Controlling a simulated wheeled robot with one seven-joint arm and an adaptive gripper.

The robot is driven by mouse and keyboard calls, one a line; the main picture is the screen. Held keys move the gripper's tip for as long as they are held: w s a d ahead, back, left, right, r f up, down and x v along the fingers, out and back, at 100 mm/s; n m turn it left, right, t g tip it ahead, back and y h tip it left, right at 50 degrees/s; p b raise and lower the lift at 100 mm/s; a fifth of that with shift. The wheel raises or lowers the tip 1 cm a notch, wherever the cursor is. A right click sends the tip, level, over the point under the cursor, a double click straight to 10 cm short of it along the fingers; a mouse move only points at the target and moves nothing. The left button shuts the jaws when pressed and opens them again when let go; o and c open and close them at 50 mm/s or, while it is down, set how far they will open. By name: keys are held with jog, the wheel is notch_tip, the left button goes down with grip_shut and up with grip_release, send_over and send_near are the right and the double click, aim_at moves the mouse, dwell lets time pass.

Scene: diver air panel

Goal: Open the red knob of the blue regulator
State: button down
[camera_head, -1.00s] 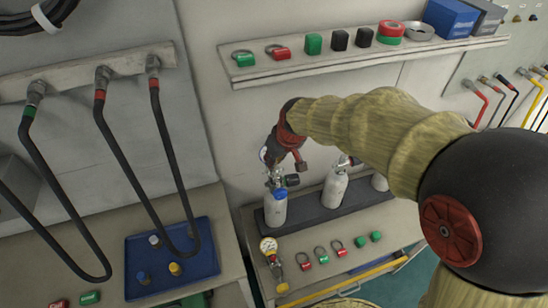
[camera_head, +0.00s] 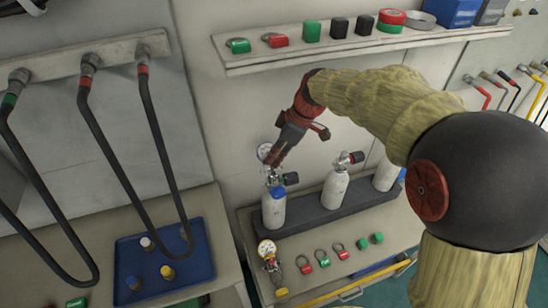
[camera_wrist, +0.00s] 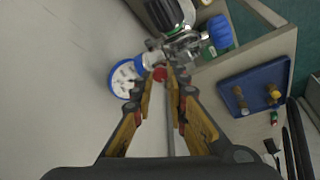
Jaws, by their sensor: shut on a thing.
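The blue regulator, with a blue-rimmed gauge (camera_wrist: 124,78) and a blue cap (camera_wrist: 220,31), sits at the top of the left white cylinder (camera_head: 274,210). Its small red knob (camera_wrist: 160,74) lies between my fingertips in the wrist view. My gripper (camera_wrist: 170,76) is shut on this knob, with the fingers partly covering it. In the head view my gripper (camera_head: 273,164) reaches down to the regulator from above right and hides part of it. The gauge (camera_head: 264,151) shows just left of the gripper there. The knob itself is hidden in the head view.
Two more white cylinders (camera_head: 335,188) stand to the right in a dark rack. A second gauge assembly (camera_head: 267,249) lies on the bench in front. A blue tray (camera_head: 124,277) with small fittings is at left. A shelf (camera_head: 235,64) runs above, and black hoses hang left.

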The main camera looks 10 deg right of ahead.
jog(key=shift+n, duration=0.4)
jog(key=c, duration=1.7)
grip_release()
jog(key=shift+c, duration=0.2)
jog(key=shift+d+r, duration=0.1)
jog(key=shift+r, duration=0.1)
jog(key=s+d, duration=0.3)
jog(key=d, duration=0.8)
jog(key=shift+s+d+r, duration=0.3)
jog(key=shift+s+d, duration=0.05)
